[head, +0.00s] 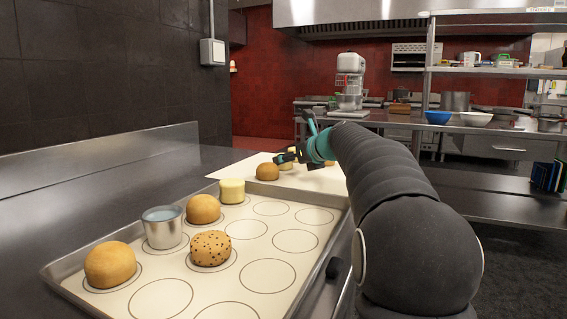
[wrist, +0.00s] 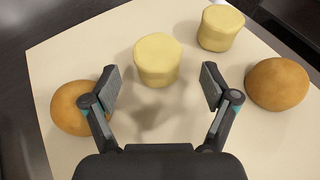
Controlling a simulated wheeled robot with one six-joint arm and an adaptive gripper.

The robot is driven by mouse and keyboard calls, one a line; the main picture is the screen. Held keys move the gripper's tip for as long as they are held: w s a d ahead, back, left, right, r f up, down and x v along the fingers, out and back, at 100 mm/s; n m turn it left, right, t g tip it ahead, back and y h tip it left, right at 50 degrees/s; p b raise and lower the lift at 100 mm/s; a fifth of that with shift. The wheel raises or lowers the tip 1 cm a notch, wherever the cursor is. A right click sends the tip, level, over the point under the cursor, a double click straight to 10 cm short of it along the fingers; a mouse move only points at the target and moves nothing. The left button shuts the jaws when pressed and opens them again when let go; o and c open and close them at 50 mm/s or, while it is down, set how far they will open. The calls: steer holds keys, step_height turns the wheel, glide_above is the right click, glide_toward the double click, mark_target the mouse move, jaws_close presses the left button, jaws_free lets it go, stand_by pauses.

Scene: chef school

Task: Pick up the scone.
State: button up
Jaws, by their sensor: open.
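A pale yellow, short round piece that looks like a scone (wrist: 157,62) stands upright on a cream sheet (wrist: 75,36) in the wrist view. A second pale piece like it (wrist: 219,28) stands behind and to the right. My gripper (wrist: 160,86) is open and empty, its fingers spread on the near side of the first pale piece, which lies ahead between them. In the head view my gripper (head: 284,157) is over the sheet beyond the tray and partly hides the pale pieces there. I cannot tell which pale piece is meant.
Brown buns flank my fingers, one at left (wrist: 68,108) partly behind the finger, one at right (wrist: 277,84). The near baking tray (head: 335,222) holds brown buns, a speckled bun (head: 211,249), a metal cup (head: 162,229) and another pale piece (head: 232,191). A dark wall stands left.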

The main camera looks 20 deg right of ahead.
steer(key=x, duration=0.4)
steer(key=shift+a, duration=0.1)
steer(key=shift+s+r, duration=0.1)
steer(key=c, duration=1.3)
steer(key=shift+o, duration=0.2)
